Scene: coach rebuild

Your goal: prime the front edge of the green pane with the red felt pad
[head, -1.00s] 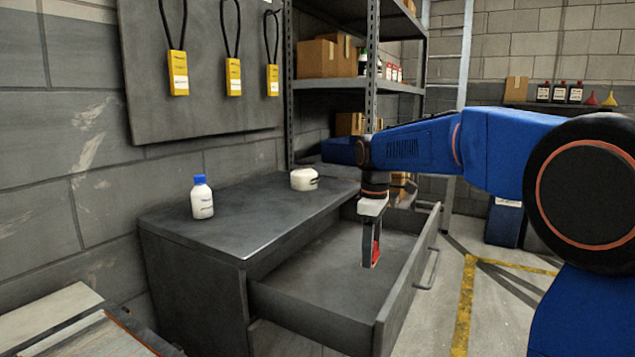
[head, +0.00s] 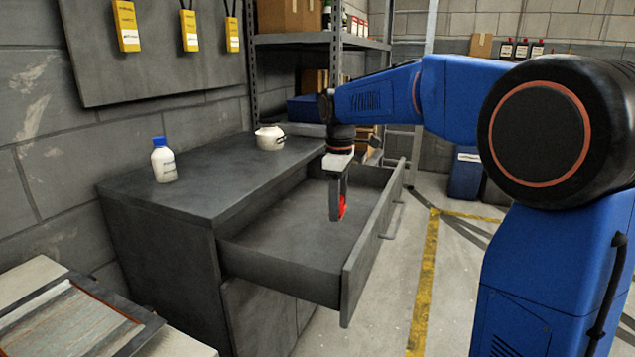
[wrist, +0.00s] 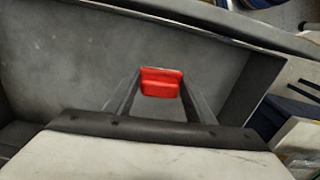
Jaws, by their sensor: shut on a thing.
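My gripper (head: 338,207) hangs over the open drawer, pointing down. It is shut on the red felt pad (wrist: 161,82), which sits between the two fingertips in the wrist view. In the head view the red pad (head: 342,207) shows partly, behind a dark finger. The pad appears to be above the drawer floor, inside or just over the drawer. No green pane can be made out. A framed panel (head: 75,318) lies at the lower left of the head view, with a greyish, streaked surface and a dark edge; I cannot tell whether it is the pane.
The drawer (head: 280,258) is pulled out of a dark cabinet and looks otherwise empty. A white bottle with a blue cap (head: 163,162) and a white lidded pot (head: 269,138) stand on the cabinet top. Shelves (head: 320,40) stand behind. Clear floor lies to the right.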

